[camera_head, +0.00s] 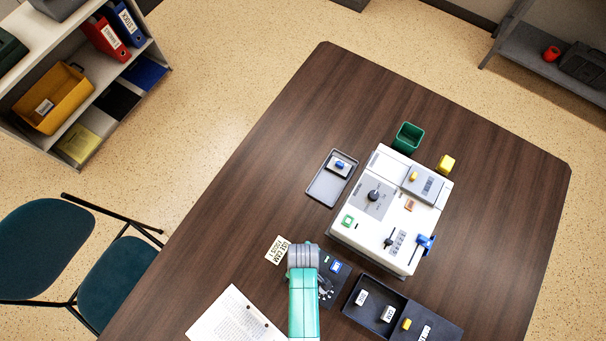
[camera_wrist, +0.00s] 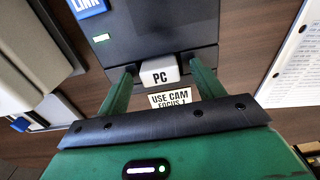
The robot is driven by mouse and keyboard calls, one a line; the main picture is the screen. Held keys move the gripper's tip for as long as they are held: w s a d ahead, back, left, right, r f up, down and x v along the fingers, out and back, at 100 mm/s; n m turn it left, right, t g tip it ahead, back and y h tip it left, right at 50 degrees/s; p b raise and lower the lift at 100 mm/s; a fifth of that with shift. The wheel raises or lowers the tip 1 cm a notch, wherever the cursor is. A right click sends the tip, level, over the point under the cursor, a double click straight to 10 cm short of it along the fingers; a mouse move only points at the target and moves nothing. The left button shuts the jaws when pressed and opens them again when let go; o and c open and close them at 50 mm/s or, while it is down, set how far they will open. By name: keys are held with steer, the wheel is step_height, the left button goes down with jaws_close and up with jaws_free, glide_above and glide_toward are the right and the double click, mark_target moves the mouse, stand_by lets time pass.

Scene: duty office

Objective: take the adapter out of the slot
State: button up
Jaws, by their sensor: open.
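A white block labelled PC, which I take for the adapter (camera_wrist: 160,73), sits at the edge of a dark device (camera_wrist: 155,38) in the wrist view. The slot itself is hidden. My gripper (camera_wrist: 160,69) is open, with one green finger on each side of the block. The fingertips are close to its sides; I cannot tell whether they touch it. In the head view the dark device (camera_head: 328,293) shows beside my arm, which hides the adapter and my fingers.
A card reading USE CAM (camera_head: 278,250) lies beside the device. A white machine (camera_head: 362,233) stands to the right. A paper sheet (camera_head: 232,320) lies at left. The table's upper part is clear.

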steer(key=c, duration=1.1)
steer(key=shift+o, duration=0.2)
